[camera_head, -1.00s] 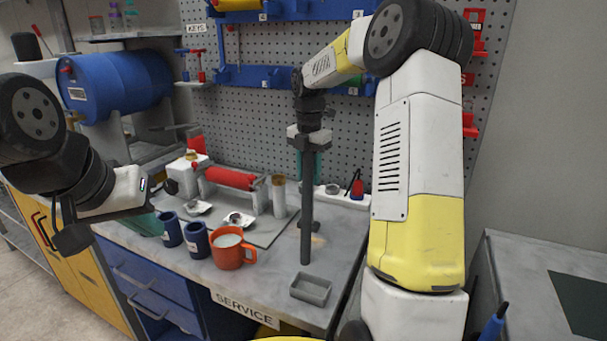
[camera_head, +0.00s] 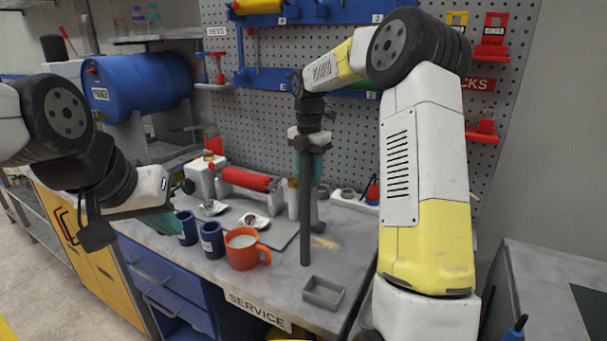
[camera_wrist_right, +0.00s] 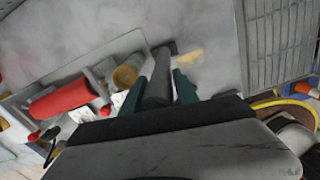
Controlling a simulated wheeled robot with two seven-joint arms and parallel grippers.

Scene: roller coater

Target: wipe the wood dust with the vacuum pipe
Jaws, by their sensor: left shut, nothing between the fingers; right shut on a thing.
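My right gripper (camera_head: 312,150) is shut on the dark grey vacuum pipe (camera_head: 305,215), which hangs upright over the bench. The pipe's lower end is at or just above the bench top; I cannot tell if it touches. In the right wrist view the pipe (camera_wrist_right: 158,82) runs out between the teal fingers of my right gripper (camera_wrist_right: 157,92). The wood dust is a small tan patch (camera_head: 325,242) just right of and behind the pipe's lower end; it also shows in the right wrist view (camera_wrist_right: 188,58). My left gripper (camera_head: 163,222) is shut and empty at the bench's left side.
Left of the pipe stand an orange mug (camera_head: 242,258) and two blue cups (camera_head: 212,240). Behind are a red roller (camera_head: 245,180) and metal cylinders. A small grey tray (camera_head: 323,292) lies at the front edge. The bench right of the dust is mostly clear.

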